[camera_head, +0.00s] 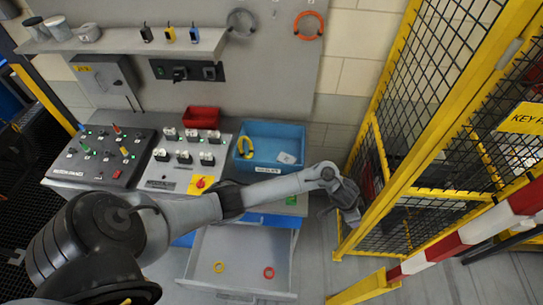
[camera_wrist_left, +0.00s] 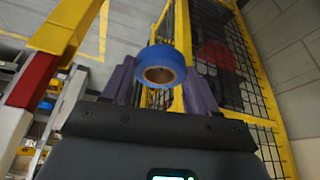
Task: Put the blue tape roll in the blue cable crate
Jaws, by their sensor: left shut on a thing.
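The blue tape roll (camera_wrist_left: 172,56) is held between the two fingers of my left gripper (camera_wrist_left: 158,76) in the left wrist view, its brown core facing the camera. In the head view my left gripper (camera_head: 345,207) hangs at the far right of my outstretched arm, close to the yellow fence and apart from the bench; I cannot make out the roll there. The blue cable crate (camera_head: 296,133) stands at the bench's right end, left of and beyond the gripper. It holds a yellow cable coil (camera_head: 246,147) and a white card. My right gripper is not in view.
A yellow mesh fence (camera_head: 375,190) and a red-white barrier (camera_head: 470,233) stand at the right. An open drawer (camera_head: 238,245) below the bench holds a yellow ring and a red ring. A red bin (camera_head: 201,117) and control panels sit left of the crate.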

